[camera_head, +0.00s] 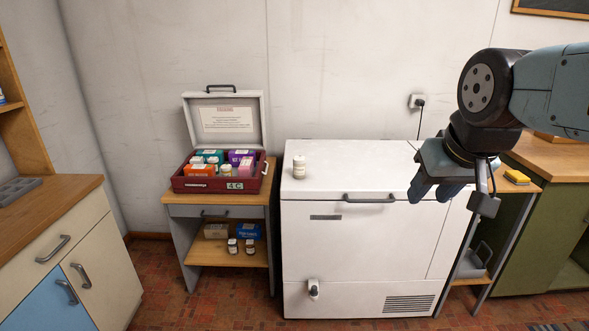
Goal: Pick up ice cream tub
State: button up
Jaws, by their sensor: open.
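I see no ice cream tub in this view. A white chest freezer (352,245) stands at the centre right with its lid (340,165) shut, so its inside is hidden. A grey handle (369,198) sits on the front edge of the lid. My gripper (450,193) is in front of the freezer's right part, pointing down. It is open, and I see nothing held in it. My gripper and arm hide part of the freezer's right side.
A small white bottle (299,167) stands on the lid's left part. Left of the freezer, a small table (187,199) bears an open red case (205,184) of coloured boxes. A yellow item (516,178) lies right of my gripper. Cabinets flank both sides; some floor shows.

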aim_at(299, 162)
jog(key=z, duration=0.1)
jog(key=i, duration=1)
jog(key=u, duration=0.1)
